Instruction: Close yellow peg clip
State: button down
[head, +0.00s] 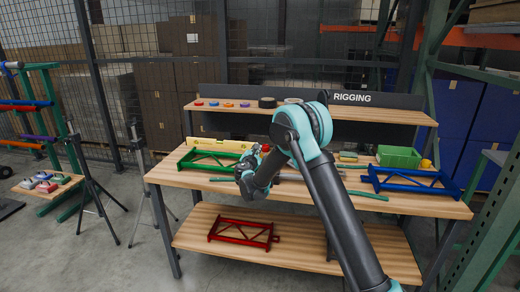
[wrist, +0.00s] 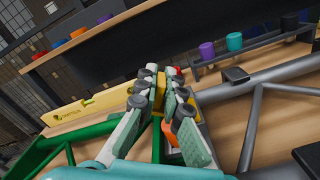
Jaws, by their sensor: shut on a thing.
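My gripper (wrist: 165,90) is shut on the yellow peg clip (wrist: 172,72), seen in the wrist view between and just beyond the fingertips. The fingers hide most of the clip, so I cannot tell whether it is open or closed. An orange part (wrist: 170,130) shows just below the fingers. In the head view my gripper (head: 246,174) is low over the bench top, at the right end of the green frame (head: 205,158). The clip cannot be made out there.
A yellow level (wrist: 75,112) lies behind the green frame. Grey tubing (wrist: 250,130) runs right of my gripper. On the bench, a blue frame (head: 412,181) and a green bin (head: 398,157) stand at right. A red frame (head: 242,233) lies on the lower shelf.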

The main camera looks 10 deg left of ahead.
jog(key=n, duration=0.1)
jog(key=a+f+n, duration=0.1)
jog(key=n, duration=0.1)
jog(key=shift+a+n, duration=0.2)
jog(key=shift+n, duration=0.1)
jog(key=shift+a+f+n, duration=0.25)
jog(key=shift+f+n, duration=0.1)
jog(key=shift+n, duration=0.45)
jog(key=shift+a+f+n, duration=0.2)
jog(key=shift+f+n, duration=0.15)
jog(key=shift+n, duration=0.45)
jog(key=c, duration=1.6)
grip_release()
jog(key=shift+c, duration=0.2)
jog(key=s, duration=1.2)
jog(key=shift+a, duration=0.2)
